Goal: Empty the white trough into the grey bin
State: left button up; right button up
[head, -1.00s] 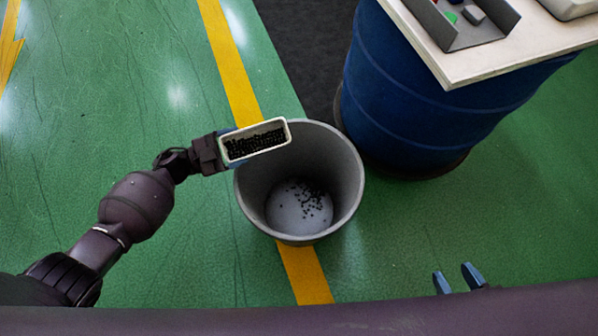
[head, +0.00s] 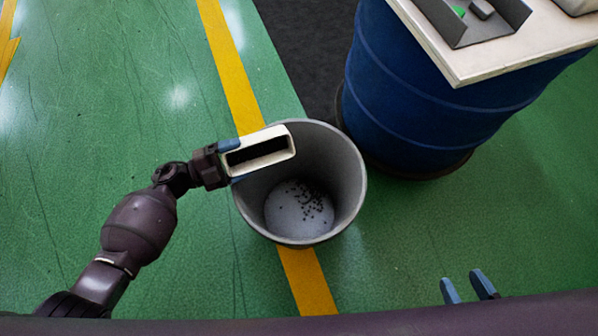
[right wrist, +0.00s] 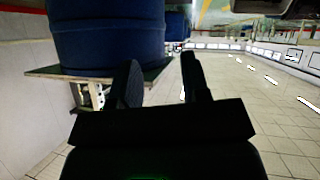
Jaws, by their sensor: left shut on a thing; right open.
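The white trough (head: 267,136) is over the upper left rim of the grey bin (head: 338,170) in the head view. It is tipped, with its opening facing the camera. Its inside looks dark, and I cannot tell how much it still holds. My left gripper (head: 233,162) is shut on the trough's left end. Small dark pellets (head: 312,202) lie scattered on the bin's pale floor. My right gripper (head: 464,281) is open and empty at the lower right, away from the bin; its two fingers also show apart in the right wrist view (right wrist: 160,72).
A blue drum (head: 415,100) stands right of the bin, close to its rim. It is under a pale board (head: 455,73) with a grey open tray (head: 480,32) holding small pieces. Green floor with a yellow stripe (head: 232,62) is clear to the left.

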aim_at(241, 174)
pick_arm(q)
jog(key=shift+r+m, duration=0.15)
jog(key=shift+m, duration=0.15)
jog(key=shift+s+r+m, duration=0.1)
jog(key=shift+s+m, duration=0.15)
jog(key=shift+m, duration=0.45)
jog(key=shift+s+r+m+b, duration=0.2)
jog(key=shift+m+b, duration=0.25)
jog(key=shift+m, duration=0.25)
jog(key=shift+s+d+f, duration=0.2)
jog(key=shift+s+f, duration=0.15)
jog(key=shift+s+d+f+m+b, duration=0.2)
jog(key=shift+s+f+m+b, duration=0.1)
jog(key=shift+s+m+b, duration=0.45)
jog(key=shift+w+r+m, duration=0.2)
jog(key=shift+r+m, duration=0.25)
jog(key=shift+m, duration=0.2)
jog(key=shift+s+f, duration=0.1)
jog(key=shift+f, duration=0.05)
pick_arm(e)
jog(key=shift+d+r+m+t, duration=0.3)
jog(key=shift+d+t, duration=0.05)
jog(key=shift+t, duration=0.15)
pick_arm(q)
jog(key=shift+s+m, duration=0.15)
jog(key=shift+m, duration=0.35)
